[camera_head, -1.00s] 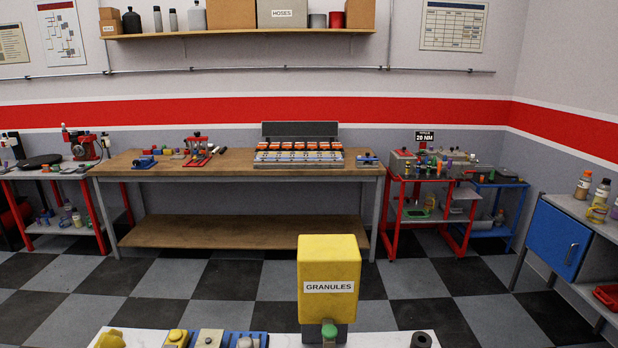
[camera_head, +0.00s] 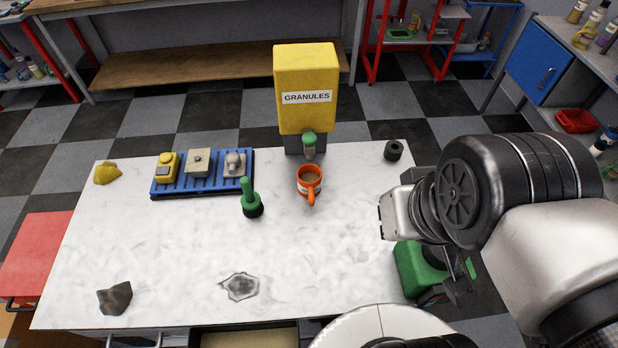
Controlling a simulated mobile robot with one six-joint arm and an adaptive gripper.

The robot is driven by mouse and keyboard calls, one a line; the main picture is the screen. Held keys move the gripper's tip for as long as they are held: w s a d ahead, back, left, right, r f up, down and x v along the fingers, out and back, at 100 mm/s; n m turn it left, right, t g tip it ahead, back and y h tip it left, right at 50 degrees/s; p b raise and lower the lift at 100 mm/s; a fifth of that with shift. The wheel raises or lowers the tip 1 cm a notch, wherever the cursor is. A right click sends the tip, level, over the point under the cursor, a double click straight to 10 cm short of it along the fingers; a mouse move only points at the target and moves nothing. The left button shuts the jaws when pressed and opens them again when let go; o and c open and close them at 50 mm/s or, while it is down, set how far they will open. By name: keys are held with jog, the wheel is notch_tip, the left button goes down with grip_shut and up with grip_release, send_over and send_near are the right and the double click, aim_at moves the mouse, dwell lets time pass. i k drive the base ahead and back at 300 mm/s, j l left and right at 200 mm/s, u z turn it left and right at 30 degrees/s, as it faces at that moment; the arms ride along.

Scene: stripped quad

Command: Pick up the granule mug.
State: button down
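The granule mug (camera_head: 309,182) is an orange mug in the head view, upright on the white marbled table (camera_head: 330,260). It stands just in front of the yellow dispenser (camera_head: 305,88) labelled GRANULES, below its green-topped spout (camera_head: 309,143). A brownish fill shows inside, and the handle points toward me. My gripper (camera_head: 452,288) is at the lower right, beyond the table's right edge, apart from the mug. Its dark fingers are partly seen against the dark floor and a green object; their opening is unclear.
A green-handled tool (camera_head: 250,200) stands left of the mug. A blue tray (camera_head: 203,190) with several items lies behind it. A dark ring (camera_head: 393,151) sits at the back right. A yellow lump (camera_head: 107,173) and dark rock (camera_head: 115,298) lie left.

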aim_at(309, 175)
jog(key=u, duration=1.1)
jog(key=z, duration=0.8)
jog(key=k+j+z, duration=0.15)
jog(key=j+z, duration=0.2)
jog(key=k+j+z, duration=0.15)
jog(key=z, duration=0.15)
jog(key=j+z, duration=0.4)
jog(key=k+j+z, duration=0.2)
jog(key=j+z, duration=0.15)
